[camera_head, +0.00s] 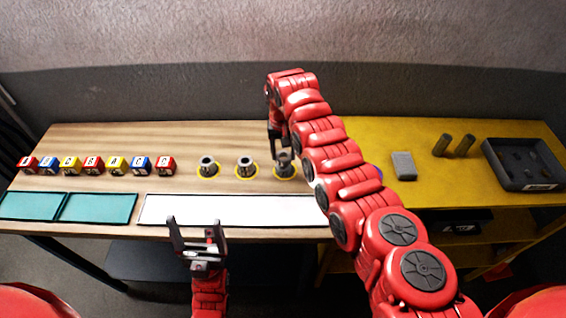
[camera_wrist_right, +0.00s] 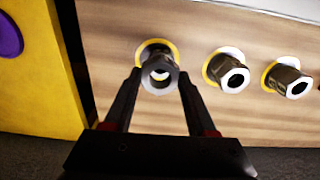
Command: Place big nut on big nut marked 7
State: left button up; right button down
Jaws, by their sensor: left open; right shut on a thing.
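Three grey metal big nuts stand in a row on the wooden table top. The left nut (camera_head: 208,166) and the middle nut (camera_head: 245,168) stand on yellow-ringed white spots. The third nut (camera_head: 285,167) is at the right end of the row, at its own yellow-ringed spot. My right gripper (camera_wrist_right: 158,82) is shut on this third nut (camera_wrist_right: 160,74), with one finger on either side. I cannot tell whether the nut touches the table. No number is legible on the nuts. My left gripper (camera_head: 197,225) is open and empty in front of the white strip.
Lettered blocks (camera_head: 93,165) line the left. Teal mats (camera_head: 98,207) and a white strip (camera_head: 235,210) lie along the front edge. On the yellow surface are a grey block (camera_head: 403,166), two brass cylinders (camera_head: 441,145) and a black tray (camera_head: 530,184).

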aim_at(283, 154)
jog(key=b, duration=0.3)
jog(key=shift+w+f, duration=0.2)
jog(key=shift+w, duration=0.2)
notch_tip(283, 154, down, 3)
jog(key=shift+a+f+b, duration=0.1)
jog(key=shift+b, duration=0.75)
jog(key=shift+c, duration=1)
grip_release()
